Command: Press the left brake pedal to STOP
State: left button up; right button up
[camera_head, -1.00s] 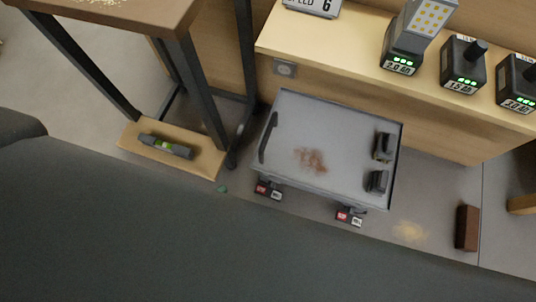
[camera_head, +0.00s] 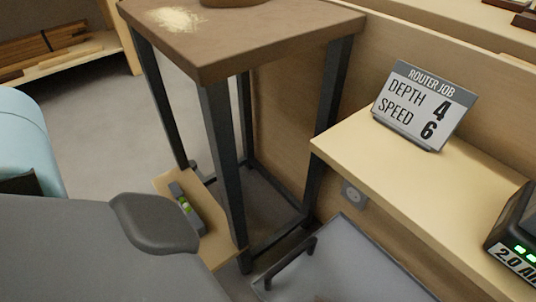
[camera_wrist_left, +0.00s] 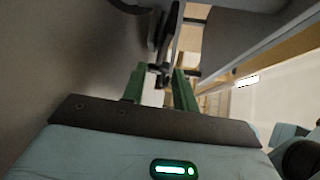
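The grey cart (camera_head: 350,265) shows only in part at the bottom of the head view, with a dark handle (camera_head: 290,262) on its left side. Its brake pedals are outside the head view now. In the left wrist view my left gripper (camera_wrist_left: 160,80) has two green fingers standing apart. A pale patch and a small dark part show between or behind them; I cannot tell whether these belong to a pedal, or whether anything is touched. Dark upright parts (camera_wrist_left: 163,30) show beyond the fingertips. My right gripper is not in view.
A brown-topped table (camera_head: 250,40) on dark legs stands left of the cart. A spirit level (camera_head: 187,208) lies on its low wooden shelf (camera_head: 220,245). A wooden bench (camera_head: 420,170) at the right carries a sign (camera_head: 425,105) and a charger (camera_head: 515,245).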

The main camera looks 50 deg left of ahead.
pick_arm(q)
jog(key=shift+b+x, duration=0.75)
jog(key=shift+x, duration=3.2)
jog(key=shift+c, duration=0.4)
grip_shut()
